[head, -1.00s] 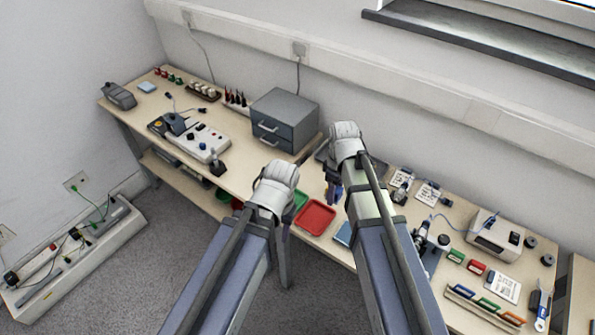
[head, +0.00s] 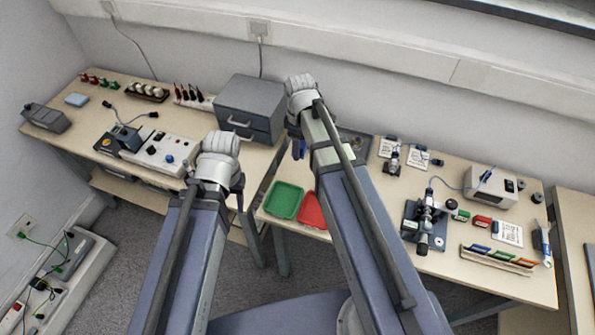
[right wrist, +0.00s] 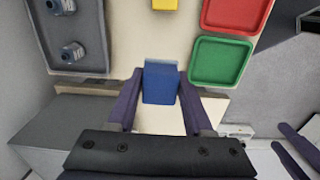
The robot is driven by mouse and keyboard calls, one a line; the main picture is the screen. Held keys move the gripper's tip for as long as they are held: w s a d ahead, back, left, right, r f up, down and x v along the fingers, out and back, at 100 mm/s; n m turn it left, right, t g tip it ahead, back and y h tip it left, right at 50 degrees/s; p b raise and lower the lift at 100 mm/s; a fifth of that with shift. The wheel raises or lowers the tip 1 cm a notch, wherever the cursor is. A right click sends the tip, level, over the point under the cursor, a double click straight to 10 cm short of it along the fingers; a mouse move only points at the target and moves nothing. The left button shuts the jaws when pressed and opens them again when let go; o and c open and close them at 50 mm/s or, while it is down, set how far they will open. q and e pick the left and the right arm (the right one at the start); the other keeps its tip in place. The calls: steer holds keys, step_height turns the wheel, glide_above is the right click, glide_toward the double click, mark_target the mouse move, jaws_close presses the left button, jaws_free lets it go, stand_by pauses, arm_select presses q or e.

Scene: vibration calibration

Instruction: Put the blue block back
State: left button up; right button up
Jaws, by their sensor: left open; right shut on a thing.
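The blue block (right wrist: 160,83) sits between the two purple fingers of my right gripper (right wrist: 159,98) in the right wrist view. The right gripper is shut on it and holds it over the pale table top. In the head view the right gripper (head: 299,148) is in front of the grey drawer cabinet's right side, largely hidden by its wrist, and I cannot make out the block there. My left gripper (head: 239,192) is open, near the front edge of the table, left of the green tray, and partly hidden by its own wrist.
A green tray (head: 285,200) and a red tray (head: 313,210) lie side by side. A yellow block (right wrist: 165,4) and a grey tray (right wrist: 95,30) with two metal parts show in the right wrist view.

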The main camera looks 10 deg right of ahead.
mark_target(300, 173)
steer(key=shift+f, duration=0.15)
step_height(300, 173, down, 10)
steer(key=b, duration=1)
steer(key=shift+f, duration=0.1)
steer(key=o, duration=1.1)
steer(key=shift+o, duration=0.4)
steer(key=shift+s, duration=0.15)
